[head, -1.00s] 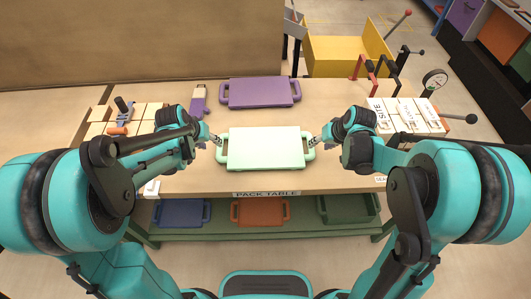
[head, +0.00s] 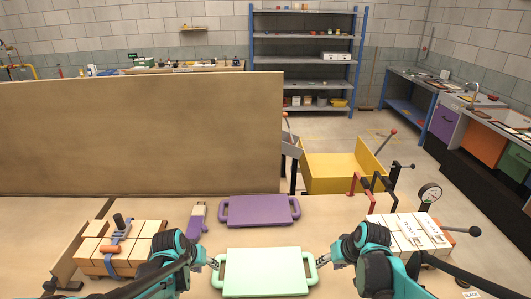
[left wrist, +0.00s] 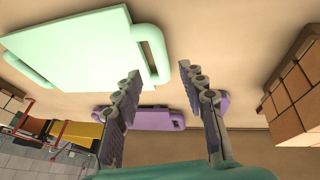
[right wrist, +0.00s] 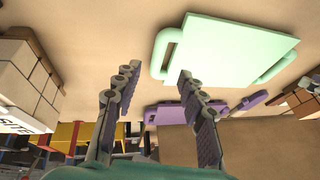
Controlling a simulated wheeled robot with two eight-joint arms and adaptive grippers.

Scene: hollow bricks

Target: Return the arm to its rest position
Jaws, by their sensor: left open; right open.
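My left gripper (head: 213,263) is at the left handle of the mint-green tray (head: 262,272) on the table. In the left wrist view its fingers (left wrist: 160,88) are spread and empty, with the tray's handle (left wrist: 154,55) beyond them and apart. My right gripper (head: 323,260) is by the tray's right handle. In the right wrist view its fingers (right wrist: 155,85) are spread and empty, and the tray (right wrist: 225,50) lies clear of them. The tray lies flat on the table. Most of both arms is cut off by the lower edge of the head view.
A purple tray (head: 260,210) lies behind the mint one, with a purple tool-like object (head: 197,220) beside it. Strapped blocks (head: 121,249) stand at left, and labelled blocks (head: 410,234) with a gauge (head: 430,193) at right. A yellow bin (head: 343,171) stands beyond the table.

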